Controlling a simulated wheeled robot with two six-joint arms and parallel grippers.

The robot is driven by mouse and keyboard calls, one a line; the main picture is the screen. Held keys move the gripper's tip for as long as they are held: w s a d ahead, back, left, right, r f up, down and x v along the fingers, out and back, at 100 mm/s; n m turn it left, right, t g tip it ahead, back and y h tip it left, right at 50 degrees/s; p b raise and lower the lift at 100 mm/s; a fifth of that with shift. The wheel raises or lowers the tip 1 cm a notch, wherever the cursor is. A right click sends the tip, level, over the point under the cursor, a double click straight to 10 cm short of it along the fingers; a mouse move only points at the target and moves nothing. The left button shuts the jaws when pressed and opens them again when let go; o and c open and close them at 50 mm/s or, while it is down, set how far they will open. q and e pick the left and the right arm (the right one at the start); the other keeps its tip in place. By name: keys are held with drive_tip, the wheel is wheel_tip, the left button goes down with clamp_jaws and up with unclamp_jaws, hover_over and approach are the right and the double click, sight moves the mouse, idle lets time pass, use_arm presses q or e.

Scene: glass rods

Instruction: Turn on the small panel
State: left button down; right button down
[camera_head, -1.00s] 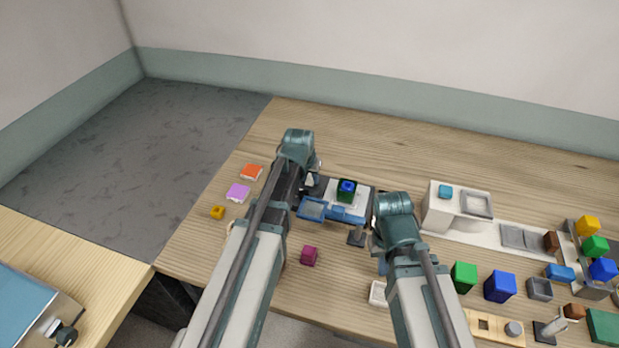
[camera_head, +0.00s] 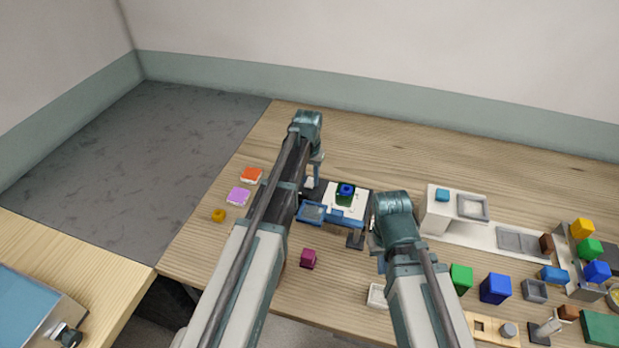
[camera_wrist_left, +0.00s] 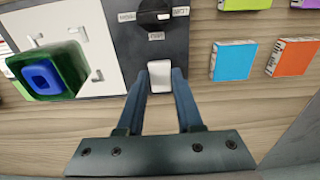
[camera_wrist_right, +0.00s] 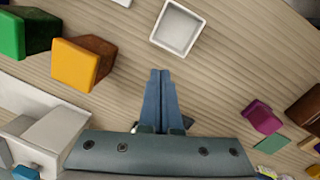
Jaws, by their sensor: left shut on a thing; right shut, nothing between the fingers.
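The small dark panel (camera_wrist_left: 185,35) shows in the left wrist view, with a black knob (camera_wrist_left: 153,12) and small white labels too small to read surely. A white handle-like piece (camera_wrist_left: 160,73) sits at its near edge. My left gripper (camera_wrist_left: 160,82) has its fingers on both sides of this white piece and is shut on it. In the head view, my left gripper (camera_head: 316,182) reaches down at the left end of the panel; its tips are hard to make out. My right gripper (camera_wrist_right: 163,72) is shut and empty, over bare table in the right wrist view.
A white plate (camera_wrist_left: 100,60) with a green and blue block (camera_wrist_left: 45,72) adjoins the panel. Orange (camera_head: 251,174) and purple (camera_head: 238,196) flat pieces lie left of my left arm. A white stand (camera_head: 436,215) and several coloured blocks fill the right side.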

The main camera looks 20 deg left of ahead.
sight(309, 185)
use_arm(q)
drive_tip(key=c, duration=0.6)
unclamp_jaws()
drive_tip(key=shift+o, duration=0.2)
use_arm(e)
drive_tip(key=shift+r, duration=0.1)
use_arm(q)
wheel_tip(309, 185, up, 14)
drive_tip(key=s+p, duration=0.1)
drive_tip(key=p, duration=1.2)
drive_tip(key=shift+p, duration=0.4)
use_arm(e)
wheel_tip(309, 185, up, 14)
use_arm(q)
drive_tip(key=shift+f, duration=0.2)
use_arm(e)
drive_tip(key=shift+f, duration=0.25)
